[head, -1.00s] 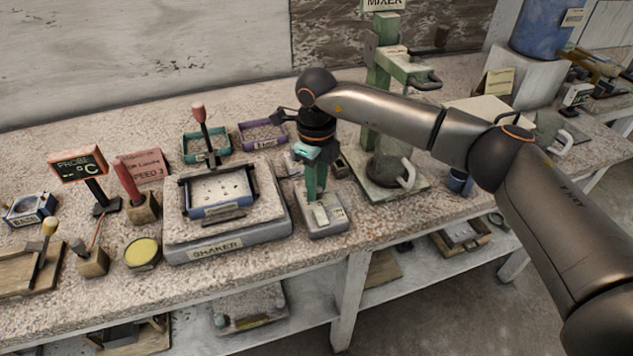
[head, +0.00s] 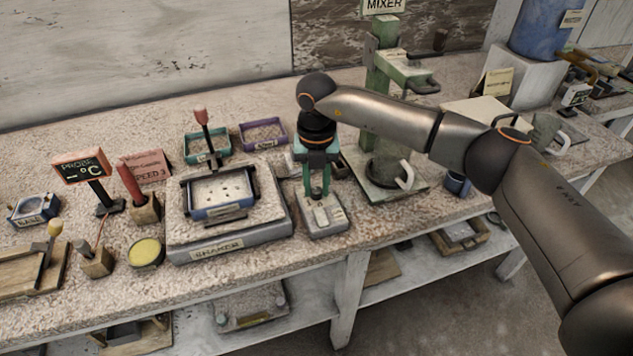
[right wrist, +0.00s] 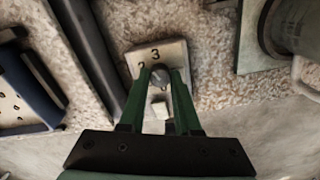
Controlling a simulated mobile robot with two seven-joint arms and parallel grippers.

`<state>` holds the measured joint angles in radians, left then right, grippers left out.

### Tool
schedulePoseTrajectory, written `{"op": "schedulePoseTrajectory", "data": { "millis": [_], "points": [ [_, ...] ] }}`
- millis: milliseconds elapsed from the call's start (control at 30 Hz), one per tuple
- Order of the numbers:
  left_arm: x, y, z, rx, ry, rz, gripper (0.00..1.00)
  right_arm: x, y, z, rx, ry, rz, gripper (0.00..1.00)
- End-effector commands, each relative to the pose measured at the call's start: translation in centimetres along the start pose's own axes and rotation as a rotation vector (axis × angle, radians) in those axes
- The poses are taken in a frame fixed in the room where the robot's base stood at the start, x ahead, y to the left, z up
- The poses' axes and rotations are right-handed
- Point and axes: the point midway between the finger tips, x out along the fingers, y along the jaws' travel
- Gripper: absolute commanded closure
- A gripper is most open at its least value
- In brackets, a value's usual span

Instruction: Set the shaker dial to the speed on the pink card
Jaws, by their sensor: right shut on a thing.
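The pink card (head: 150,168) stands at the back left of the bench in the head view and reads "SPEED 3". The shaker (head: 228,246) has a blue tray clamped on top. Its grey control box (head: 329,221) stands to its right. My right gripper (head: 318,193) points down over this box. In the right wrist view its green fingers are shut on the dial knob (right wrist: 159,75). The digits 2 and 3 show on the dial plate (right wrist: 171,50) beyond the knob. Fingers hide part of the plate, and I cannot read where the knob points. My left gripper is out of view.
The green mixer (head: 385,120) stands close to the right of my right gripper. A purple tray (head: 262,143) and a teal tray (head: 207,159) lie behind the shaker. A probe display (head: 82,168) and a yellow-topped tin (head: 146,252) stand to the left.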

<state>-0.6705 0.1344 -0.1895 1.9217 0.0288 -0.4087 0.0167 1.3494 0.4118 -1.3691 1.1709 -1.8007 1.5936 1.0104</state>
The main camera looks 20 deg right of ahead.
Motion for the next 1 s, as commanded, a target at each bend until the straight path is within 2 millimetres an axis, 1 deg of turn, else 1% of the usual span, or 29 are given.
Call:
{"op": "schedulePoseTrajectory", "data": {
  "millis": [200, 500, 700, 1000],
  "points": [
    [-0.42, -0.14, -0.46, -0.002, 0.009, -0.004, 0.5, -0.2, 0.0, 0.06, 0.194, -0.001, 0.001, 1.0],
    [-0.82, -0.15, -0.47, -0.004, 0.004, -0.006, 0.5, -0.21, 0.0, 0.1, 0.391, -0.003, 0.002, 1.0],
    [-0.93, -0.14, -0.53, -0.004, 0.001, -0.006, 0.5, -0.18, 0.0, 0.1, 0.462, -0.003, 0.002, 1.0],
    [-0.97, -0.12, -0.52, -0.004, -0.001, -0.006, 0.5, -0.14, 0.01, 0.11, 0.495, -0.003, 0.002, 1.0]
  ]
}}
